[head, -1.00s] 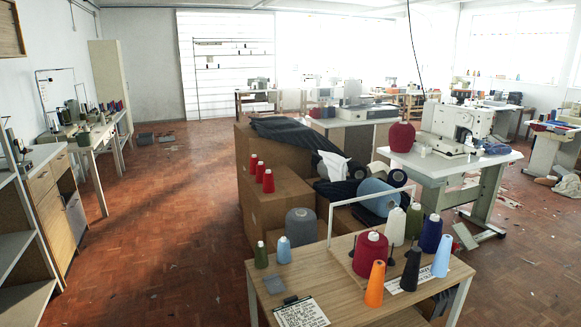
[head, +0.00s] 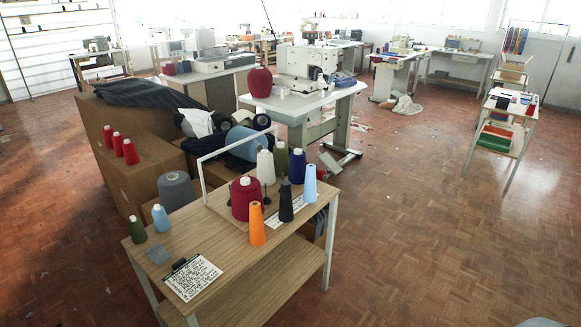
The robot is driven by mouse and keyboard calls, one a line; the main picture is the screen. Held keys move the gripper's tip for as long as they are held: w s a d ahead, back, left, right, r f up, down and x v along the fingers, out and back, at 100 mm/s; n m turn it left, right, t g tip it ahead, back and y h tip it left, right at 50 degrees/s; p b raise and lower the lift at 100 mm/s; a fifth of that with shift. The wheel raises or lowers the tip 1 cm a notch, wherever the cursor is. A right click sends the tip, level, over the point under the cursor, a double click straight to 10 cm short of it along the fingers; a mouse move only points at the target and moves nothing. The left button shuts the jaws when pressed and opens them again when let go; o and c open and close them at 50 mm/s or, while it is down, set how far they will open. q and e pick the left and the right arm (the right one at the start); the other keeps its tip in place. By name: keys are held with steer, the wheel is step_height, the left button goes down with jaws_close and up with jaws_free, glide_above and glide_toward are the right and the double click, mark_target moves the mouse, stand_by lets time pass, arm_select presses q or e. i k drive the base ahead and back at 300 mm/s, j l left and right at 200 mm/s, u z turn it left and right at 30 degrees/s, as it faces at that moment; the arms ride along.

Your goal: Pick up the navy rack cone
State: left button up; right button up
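A navy cone (head: 297,166) stands upright at the right rear of the cone group on the wooden table (head: 190,238). Its lower part is partly hidden by a black cone (head: 286,203) in front. A light blue cone (head: 310,184) stands close on its right, and a green cone (head: 280,160) is just behind it on the left. A white cone (head: 265,167) and a large dark red cone (head: 245,199) stand further left. An orange cone (head: 257,225) is at the front edge. Neither of my grippers is in view.
A white frame (head: 203,176) rises from the table behind the cones. A clipboard (head: 193,277) lies at the table's front left. A sewing machine table (head: 310,101) stands behind. Cardboard boxes (head: 125,178) are at left. The floor (head: 430,220) to the right is mostly open.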

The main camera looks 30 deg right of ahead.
mark_target(297, 173)
steer(key=i+l, duration=0.1)
steer(key=l, duration=0.5)
steer(key=i+l+u, duration=0.1)
steer(key=l, duration=0.55)
steer(key=i+l+u, duration=0.1)
steer(key=l, duration=0.55)
steer(key=i+l, duration=0.15)
steer(key=l, duration=0.45)
